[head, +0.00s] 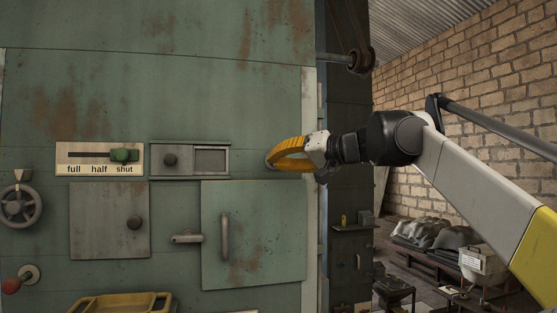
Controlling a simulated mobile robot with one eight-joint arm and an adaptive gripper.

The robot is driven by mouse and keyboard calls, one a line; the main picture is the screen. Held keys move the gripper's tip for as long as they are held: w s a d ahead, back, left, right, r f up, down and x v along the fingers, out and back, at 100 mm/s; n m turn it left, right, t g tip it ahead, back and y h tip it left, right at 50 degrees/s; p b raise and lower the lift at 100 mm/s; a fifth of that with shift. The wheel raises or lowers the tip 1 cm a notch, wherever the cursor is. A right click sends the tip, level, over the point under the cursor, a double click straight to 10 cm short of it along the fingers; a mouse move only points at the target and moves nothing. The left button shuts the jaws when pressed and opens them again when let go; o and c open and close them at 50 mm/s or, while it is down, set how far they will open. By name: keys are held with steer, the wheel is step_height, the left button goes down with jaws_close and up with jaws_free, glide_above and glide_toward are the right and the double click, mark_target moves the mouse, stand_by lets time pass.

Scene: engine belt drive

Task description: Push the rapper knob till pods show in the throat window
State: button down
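A small window (211,161) with a pale grey pane sits in a framed panel on the green machine front. No pods can be made out in it. A red knob (11,286) sticks out from a round plate at the lower left. No label marks either as the rapper knob. My gripper (270,162), with yellow fingers, is right of the window near the machine's right edge, apart from both knobs. Its fingers overlap from this side, and nothing held is visible.
A green slider (124,155) stands at "shut" on its scale. Below are a handwheel (21,205), a grey hatch (105,220), a green door (253,235) with a handle, and a yellow tray (120,303). A loaded bench (440,262) stands at right.

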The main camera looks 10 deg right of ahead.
steer(key=shift+w+p, duration=0.8)
steer(key=shift+w, duration=0.45)
stand_by(1.5)
steer(key=shift+s, duration=0.2)
steer(key=shift+s+b, duration=0.3)
steer(key=shift+s, duration=1.2)
steer(key=shift+s+b, duration=0.4)
steer(key=shift+s, duration=2.05)
stand_by(0.3)
